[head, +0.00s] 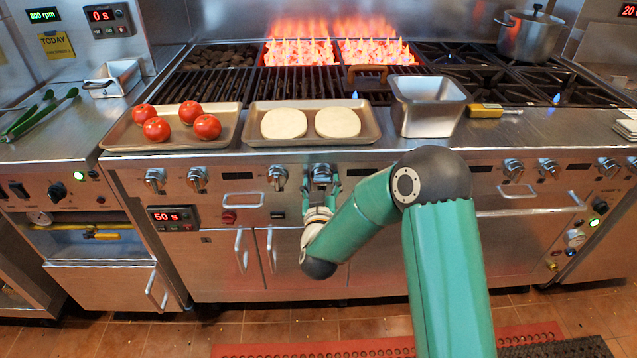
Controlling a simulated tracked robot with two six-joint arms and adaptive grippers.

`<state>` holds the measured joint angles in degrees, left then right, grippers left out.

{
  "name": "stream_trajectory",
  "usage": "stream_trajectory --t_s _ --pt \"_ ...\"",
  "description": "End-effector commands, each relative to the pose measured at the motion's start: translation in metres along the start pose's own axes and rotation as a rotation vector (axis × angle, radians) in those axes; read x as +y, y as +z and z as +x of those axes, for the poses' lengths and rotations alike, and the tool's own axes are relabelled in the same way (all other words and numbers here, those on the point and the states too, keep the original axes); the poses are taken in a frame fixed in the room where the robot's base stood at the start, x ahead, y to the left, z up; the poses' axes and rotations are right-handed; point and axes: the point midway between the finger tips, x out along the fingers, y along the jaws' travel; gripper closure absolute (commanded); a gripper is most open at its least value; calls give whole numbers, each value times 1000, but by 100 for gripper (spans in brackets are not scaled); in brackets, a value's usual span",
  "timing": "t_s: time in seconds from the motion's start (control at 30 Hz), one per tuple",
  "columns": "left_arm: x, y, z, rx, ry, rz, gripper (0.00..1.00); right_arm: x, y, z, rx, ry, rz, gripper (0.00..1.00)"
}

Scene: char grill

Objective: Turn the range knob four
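A row of steel knobs lines the front panel of the range. The fourth from the left, the range knob four (321,174), sits under the tray with the pale round pieces. My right gripper (321,188) reaches up to it from below, its two green fingers spread, one on each side of the knob's lower part. A small gap seems to show between fingers and knob; whether they touch I cannot tell. My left gripper is not in view.
Neighbouring knobs are one (277,177) close on the left and others (197,178) further left. A tray with tomatoes (112,138), a tray with pale rounds (257,137) and a steel pan (428,106) stand above. Flames (300,52) burn at the back.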

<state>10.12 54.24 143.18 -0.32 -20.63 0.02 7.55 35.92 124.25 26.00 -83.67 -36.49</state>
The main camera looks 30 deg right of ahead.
Motion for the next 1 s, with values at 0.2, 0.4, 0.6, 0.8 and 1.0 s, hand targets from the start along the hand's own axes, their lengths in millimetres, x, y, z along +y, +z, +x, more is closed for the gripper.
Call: stream_trajectory --t_s 0.2,0.4,0.6,0.8,1.0 --pt "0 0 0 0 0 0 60 -1 0 0 1 -2 0 82" --pt "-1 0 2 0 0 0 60 -6 -1 -2 2 -10 8 84" --pt "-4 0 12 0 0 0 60 -6 0 0 1 -12 63 84" --pt "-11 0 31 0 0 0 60 -5 1 0 -4 -13 181 84" --pt "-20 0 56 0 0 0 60 -5 1 0 -15 -17 346 84"
